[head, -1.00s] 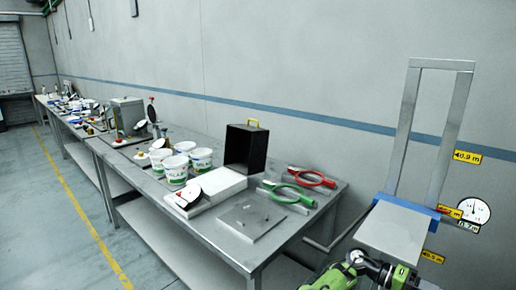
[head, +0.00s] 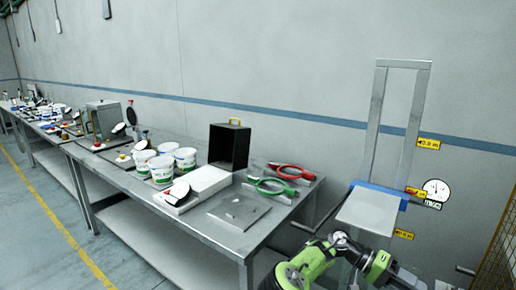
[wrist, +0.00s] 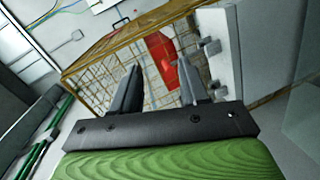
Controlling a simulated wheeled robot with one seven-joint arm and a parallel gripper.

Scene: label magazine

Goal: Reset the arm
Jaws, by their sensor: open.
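My arm (head: 322,258) shows at the bottom right of the head view, green and dark grey, bent low in front of the metal frame with the blue band. The gripper end is not clearly seen there. In the wrist view my gripper (wrist: 158,90) is open, with two dark fingers apart and nothing between them. Beyond the fingers are a yellow mesh cage and a red object, both at some distance.
A long steel table (head: 255,240) holds white tubs (head: 162,170), a black box (head: 229,147), and red and green handled tools (head: 272,186). A metal frame with a shelf (head: 368,212) stands at right. A yellow mesh cage (wrist: 100,48) edges the right side. Floor at left is clear.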

